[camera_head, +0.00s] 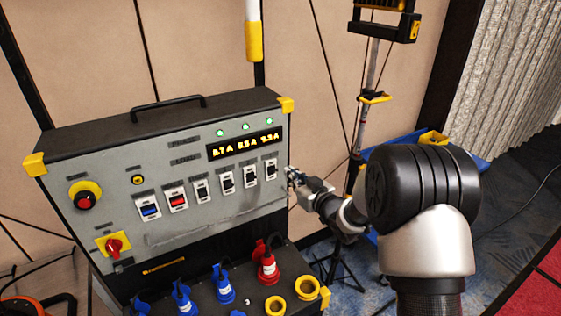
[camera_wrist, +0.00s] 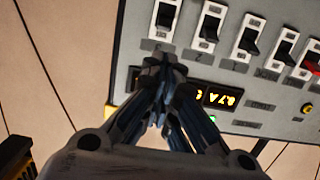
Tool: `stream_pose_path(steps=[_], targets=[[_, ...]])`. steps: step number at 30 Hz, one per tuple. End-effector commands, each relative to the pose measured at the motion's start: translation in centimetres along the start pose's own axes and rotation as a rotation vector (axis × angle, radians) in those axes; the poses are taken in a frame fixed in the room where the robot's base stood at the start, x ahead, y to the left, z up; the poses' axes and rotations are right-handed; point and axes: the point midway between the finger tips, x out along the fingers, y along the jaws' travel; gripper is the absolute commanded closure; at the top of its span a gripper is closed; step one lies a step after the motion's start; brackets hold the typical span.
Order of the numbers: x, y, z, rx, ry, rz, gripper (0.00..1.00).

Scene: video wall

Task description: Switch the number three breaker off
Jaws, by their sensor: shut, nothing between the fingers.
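The rightmost black-toggle breaker (camera_head: 270,170) is nearest my gripper. In the wrist view it appears as the leftmost breaker (camera_wrist: 165,14), partly cut off by the top edge. Three green lights and an amber current display (camera_head: 244,144) are above the right-hand breakers. My gripper (camera_head: 291,176) is at the panel's right edge, fingers shut and empty. In the wrist view its fingertips (camera_wrist: 163,66) overlap the panel beside that breaker; contact cannot be told.
A red emergency knob (camera_head: 85,200) and a red rotary switch (camera_head: 114,246) are on the panel's left. Blue and red plugs (camera_head: 267,263) stick out below. A yellow-black stand (camera_head: 372,97) stands behind my arm. Blue carpet (camera_head: 510,185) is open at right.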

Motion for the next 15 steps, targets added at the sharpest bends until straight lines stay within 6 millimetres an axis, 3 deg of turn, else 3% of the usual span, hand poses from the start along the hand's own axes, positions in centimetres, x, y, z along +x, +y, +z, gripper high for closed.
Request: stream_pose_path(steps=[8, 15], targets=[[0.3, 0.0, 0.0, -0.001, 0.000, 0.001, 1.00], [3.7, 0.0, 0.1, -0.003, 0.000, 0.000, 1.00]])
